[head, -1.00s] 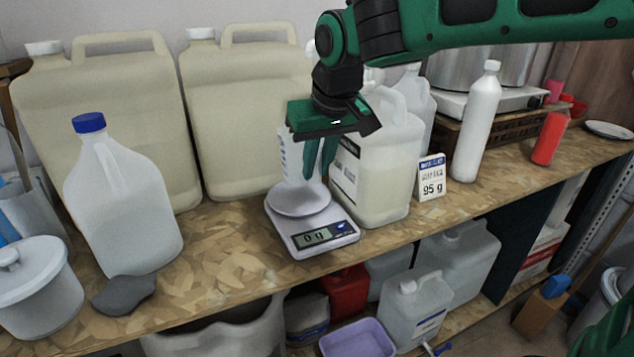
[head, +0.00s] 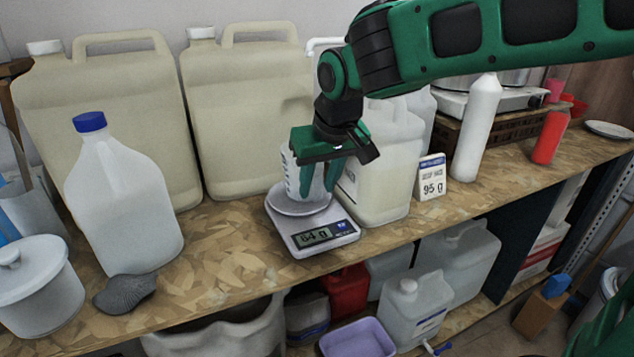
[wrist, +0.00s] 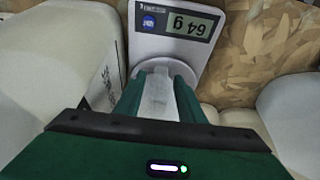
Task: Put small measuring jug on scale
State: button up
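The small measuring jug (head: 292,178) is translucent white with blue marks. It stands about upright on the round pan of the white scale (head: 330,240), partly hidden by the green fingers. The scale's display is lit and reads about 64 g or 84 g. My gripper (head: 319,188) points down over the pan with its fingers on either side of the jug, shut on it. In the wrist view the jug (wrist: 158,97) is a pale shape filling the gap between the fingers, over the pan of the scale (wrist: 150,45).
A large pale jug (head: 380,180) stands close behind and right of the scale. A blue-capped jug (head: 120,205) and a dark grey item (head: 125,293) are at left. The bench (head: 225,255) is clear left of the scale.

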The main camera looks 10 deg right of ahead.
jog(key=shift+r, duration=0.1)
jog(key=v, duration=1.2)
jog(key=shift+s, duration=0.1)
